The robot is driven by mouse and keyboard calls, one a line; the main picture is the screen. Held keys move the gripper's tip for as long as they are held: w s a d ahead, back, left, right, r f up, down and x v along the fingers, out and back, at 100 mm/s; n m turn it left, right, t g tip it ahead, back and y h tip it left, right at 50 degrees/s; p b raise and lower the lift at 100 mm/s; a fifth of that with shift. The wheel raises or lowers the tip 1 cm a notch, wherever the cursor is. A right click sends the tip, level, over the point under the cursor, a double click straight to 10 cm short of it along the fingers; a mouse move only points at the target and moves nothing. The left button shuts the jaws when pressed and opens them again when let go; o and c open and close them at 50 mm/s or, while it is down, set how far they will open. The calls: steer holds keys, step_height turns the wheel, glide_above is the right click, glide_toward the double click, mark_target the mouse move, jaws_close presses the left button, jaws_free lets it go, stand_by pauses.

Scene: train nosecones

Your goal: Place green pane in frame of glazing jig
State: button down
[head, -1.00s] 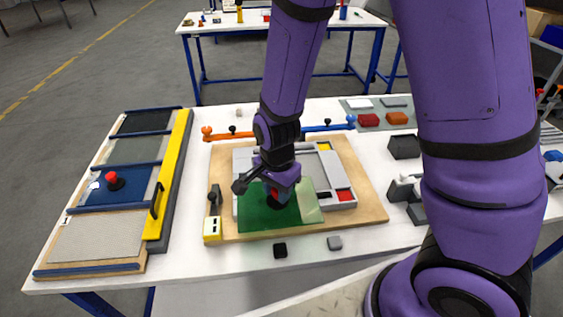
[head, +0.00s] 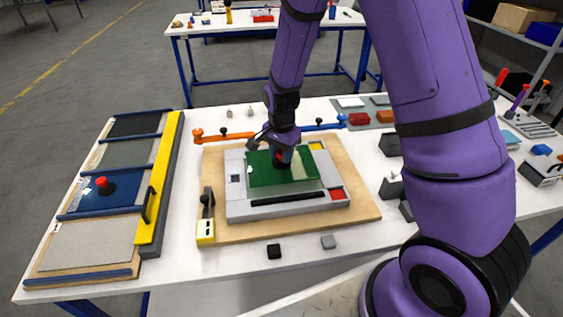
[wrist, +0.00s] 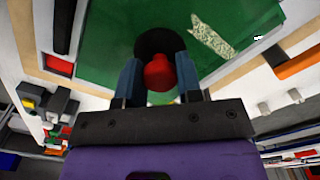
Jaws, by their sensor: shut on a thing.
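The green pane (head: 262,173) is a flat rectangle over the opening of the grey frame of the glazing jig (head: 240,208). In the wrist view the red knob (wrist: 161,72) sits between the two blue-grey fingers, and the green pane (wrist: 115,30) fills the upper middle. A pale speckled strip (wrist: 212,36) marks the pane. My gripper hides part of the pane's far side.
The jig sits on a wooden board (head: 365,205) with a yellow-and-black clamp (head: 206,222) at its left. Orange (head: 222,137) and blue (head: 318,127) bars lie behind. A sectioned rack (head: 100,190) with a yellow rail stands left. Two small blocks lie in front.

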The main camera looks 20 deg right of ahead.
mark_target(281, 160)
steer(key=shift+f, duration=1.7)
steer(key=c, duration=0.8)
jaws_free()
steer(key=shift+f, duration=0.15)
step_height(281, 160, up, 13)
steer(key=shift+s+f, duration=0.1)
steer(key=s+d+r+n+t, duration=0.2)
steer(key=s+d+r+n, duration=0.15)
steer(key=s+r, duration=0.55)
steer(key=s+d+r+n+t, duration=0.2)
steer(key=s+r+n, duration=0.2)
steer(key=s+r, duration=0.6)
steer(key=shift+s+d+r+n+t, duration=0.25)
steer(key=shift+s+r+n, duration=0.45)
steer(key=shift+s, duration=0.65)
steer(key=shift+s+d+r+n+t, duration=0.2)
steer(key=shift+s+r+n, duration=0.35)
steer(key=shift+s+r, duration=0.55)
steer(key=shift+s+d+r+n+t, duration=0.2)
steer(key=shift+s+r+n, duration=0.4)
steer(key=shift+s, duration=0.95)
